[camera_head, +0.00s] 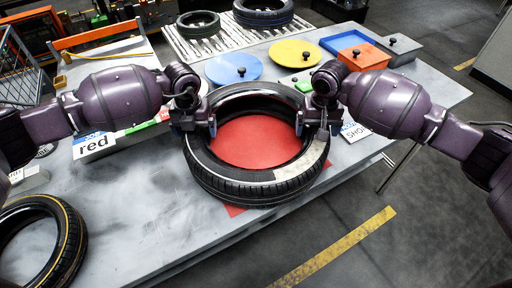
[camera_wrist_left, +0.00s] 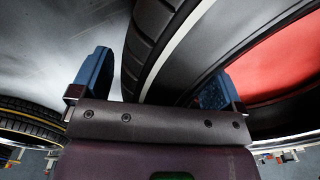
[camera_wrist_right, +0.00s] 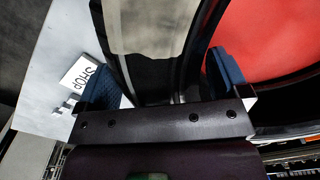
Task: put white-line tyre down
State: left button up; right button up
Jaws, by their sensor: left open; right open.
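The white-line tyre (camera_head: 225,182) lies flat on the table around a red mat (camera_head: 250,142), which shows through its hole. My left gripper (camera_head: 193,124) is at the tyre's left side, open, with one finger outside and one inside the wall; the tyre also shows between the fingers in the left wrist view (camera_wrist_left: 158,45). My right gripper (camera_head: 318,122) is at the tyre's right side, open, its fingers on either side of the wall; the tyre shows there too in the right wrist view (camera_wrist_right: 150,70). Whether the fingers touch the rubber cannot be told.
A yellow-lined tyre (camera_head: 62,240) lies at the front left. A "red" label (camera_head: 93,145) and a "SHOP" label (camera_head: 355,131) flank the tyre. Blue (camera_head: 233,68) and yellow (camera_head: 295,53) lids lie behind.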

pick_arm(q)
jog(key=shift+r, duration=0.15)
notch_tip(320, 180, up, 12)
jog(key=shift+s+f, duration=0.1)
jog(key=shift+f, duration=0.15)
jog(key=shift+r, duration=0.1)
pick_arm(e)
jog(key=shift+r, duration=0.5)
notch_tip(320, 180, up, 11)
jog(key=shift+r, duration=0.1)
jog(key=shift+s, duration=0.1)
dwell(0.4)
